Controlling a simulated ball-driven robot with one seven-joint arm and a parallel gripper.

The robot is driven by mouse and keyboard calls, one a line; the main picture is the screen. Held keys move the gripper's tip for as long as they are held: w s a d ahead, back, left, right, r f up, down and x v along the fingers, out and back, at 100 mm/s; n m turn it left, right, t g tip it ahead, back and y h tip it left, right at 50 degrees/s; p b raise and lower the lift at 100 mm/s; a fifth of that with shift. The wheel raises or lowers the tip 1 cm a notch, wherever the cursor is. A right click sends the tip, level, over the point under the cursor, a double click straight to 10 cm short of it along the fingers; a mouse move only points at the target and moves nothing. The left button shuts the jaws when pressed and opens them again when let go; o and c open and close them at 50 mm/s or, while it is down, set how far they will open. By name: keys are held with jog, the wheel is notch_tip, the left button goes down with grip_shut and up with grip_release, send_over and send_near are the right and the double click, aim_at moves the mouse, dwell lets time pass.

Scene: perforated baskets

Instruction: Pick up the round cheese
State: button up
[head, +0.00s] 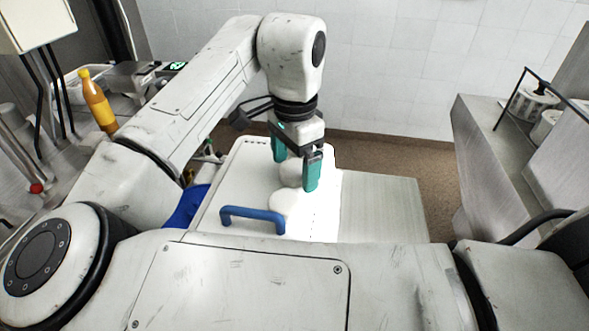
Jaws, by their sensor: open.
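My gripper (295,172) points down with its two green fingers open, over a white surface (240,185) in the middle of the view. A pale round thing (291,173), which looks like the round cheese, sits between or just behind the fingers. The right finger hides part of it, and I cannot tell whether the fingers touch it. Another pale round thing (290,204) lies on the white surface just in front of the fingers; its outline is faint against the white.
A blue handle (252,217) stands up at the near edge of the white surface. A grey metal surface (385,205) lies to its right. An orange bottle (98,102) stands on the left counter. A grey counter (510,160) with a rack and containers stands at the right.

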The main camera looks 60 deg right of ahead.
jog(key=c, duration=1.2)
